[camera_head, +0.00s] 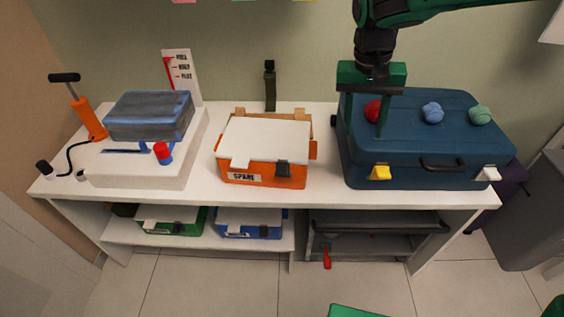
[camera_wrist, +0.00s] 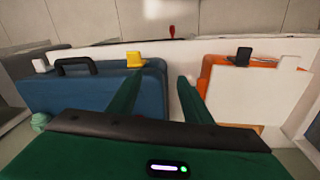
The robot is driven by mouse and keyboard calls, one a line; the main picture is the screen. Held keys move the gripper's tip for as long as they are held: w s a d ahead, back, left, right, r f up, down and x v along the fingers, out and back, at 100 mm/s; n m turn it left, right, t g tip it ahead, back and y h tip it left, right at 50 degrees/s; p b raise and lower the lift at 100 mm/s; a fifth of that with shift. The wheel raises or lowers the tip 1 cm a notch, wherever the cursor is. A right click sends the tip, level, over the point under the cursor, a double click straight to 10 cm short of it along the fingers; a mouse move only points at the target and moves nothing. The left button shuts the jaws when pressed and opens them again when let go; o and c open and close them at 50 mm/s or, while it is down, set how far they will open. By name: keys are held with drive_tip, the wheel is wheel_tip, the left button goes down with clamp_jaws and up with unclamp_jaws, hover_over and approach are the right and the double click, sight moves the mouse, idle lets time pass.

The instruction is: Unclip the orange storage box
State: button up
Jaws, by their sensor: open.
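The orange storage box (camera_head: 262,176) stands mid-shelf with a white lid (camera_head: 265,138) lying on it and a "SPARE" label on its front. A black clip (camera_head: 283,169) and a white clip (camera_head: 240,163) sit at its front edge; I cannot tell whether they are fastened. In the wrist view the orange box (camera_wrist: 262,78) is at the right, with its black clip (camera_wrist: 241,57) and white clip (camera_wrist: 290,62). My green gripper (camera_head: 364,122) is open and empty, right of the orange box, above the blue case's left end. Its fingers also show in the wrist view (camera_wrist: 160,85).
The blue case (camera_head: 410,150) at the right has colored knobs on top and yellow and white clips in front. A white block bearing a grey box (camera_head: 150,115) stands left. An orange pump (camera_head: 88,118) is beside it. Green and blue boxes (camera_head: 250,222) are on the lower shelf.

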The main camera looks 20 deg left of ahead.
drive_tip(key=n+y, duration=0.1)
drive_tip(key=n, duration=0.1)
hover_over(282, 170)
wheel_tip(282, 170, down, 3)
drive_tip(key=shift+g, duration=0.3)
wheel_tip(282, 170, down, 10)
drive_tip(key=shift+f, duration=0.25)
drive_tip(key=shift+c, duration=0.3)
